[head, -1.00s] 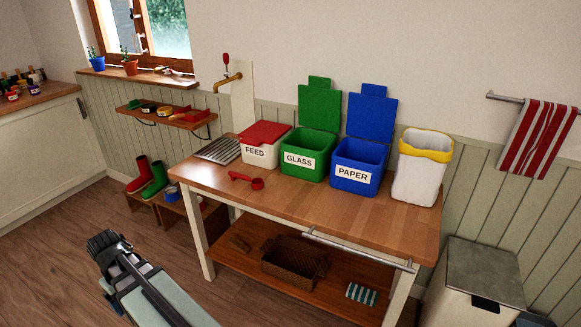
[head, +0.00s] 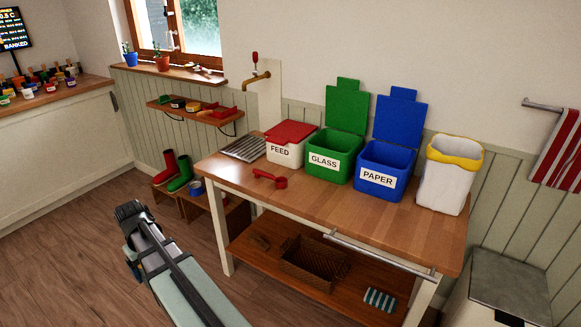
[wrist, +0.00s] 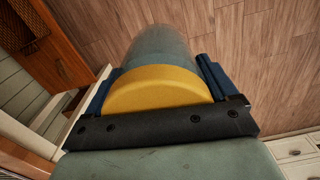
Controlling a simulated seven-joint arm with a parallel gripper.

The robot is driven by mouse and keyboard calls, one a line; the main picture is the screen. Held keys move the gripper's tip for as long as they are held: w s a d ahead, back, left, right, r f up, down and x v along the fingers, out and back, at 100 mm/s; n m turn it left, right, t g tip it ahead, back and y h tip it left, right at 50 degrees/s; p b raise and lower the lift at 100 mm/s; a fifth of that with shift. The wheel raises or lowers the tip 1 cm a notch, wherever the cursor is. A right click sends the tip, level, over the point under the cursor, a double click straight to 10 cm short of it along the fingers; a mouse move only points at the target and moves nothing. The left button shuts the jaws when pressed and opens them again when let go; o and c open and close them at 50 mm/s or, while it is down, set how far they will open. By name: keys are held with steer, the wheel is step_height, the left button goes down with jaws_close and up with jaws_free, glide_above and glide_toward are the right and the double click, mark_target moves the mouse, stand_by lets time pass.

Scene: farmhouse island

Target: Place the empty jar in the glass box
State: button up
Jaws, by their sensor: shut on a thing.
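My gripper (wrist: 157,88) is shut on a clear jar (wrist: 160,48) with a yellow lid (wrist: 158,88). In the wrist view the jar lies between the dark blue fingers, its see-through body pointing away over the wood floor. No contents show through it. In the head view my gripper (head: 131,210) is at the lower left, in front of and left of the table; the jar is hidden there. The green glass box (head: 326,166), labelled GLASS, stands on the table with its lid raised and its top open, well to the right of my gripper.
On the wooden table (head: 330,205) stand the closed white FEED box (head: 285,152), the open blue PAPER box (head: 385,172) and a white bin (head: 446,185). A red scoop (head: 271,179) lies in front. Boots (head: 178,172) stand left of the table. Floor around my gripper is clear.

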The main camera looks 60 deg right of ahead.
steer(key=w+d+r+m, duration=0.2)
steer(key=d+r, duration=0.1)
steer(key=d, duration=0.9)
steer(key=w+d+r+m, duration=0.1)
steer(key=d+r, duration=0.3)
steer(key=d, duration=0.8)
steer(key=w+d+r+m, duration=0.2)
steer(key=d+r, duration=0.1)
steer(key=d, duration=0.8)
steer(key=s+d+r+m, duration=0.2)
steer(key=s+d+r, duration=0.25)
steer(key=d, duration=0.65)
steer(key=s+d+r+m, duration=0.1)
steer(key=s+d+r, duration=0.35)
steer(key=d, duration=0.75)
steer(key=s+d+r+m, duration=0.2)
steer(key=s+d+r, duration=0.3)
steer(key=d, duration=0.6)
steer(key=s+d+f+m, duration=0.4)
steer(key=s+d+f, duration=0.5)
steer(key=s+d, duration=0.3)
steer(key=shift+s+a+f, duration=0.1)
steer(key=shift+a+f, duration=0.05)
steer(key=shift+f, duration=2.1)
steer(key=shift+s+a+f, duration=0.1)
steer(key=shift+f, duration=2.15)
steer(key=shift+f, duration=0.15)
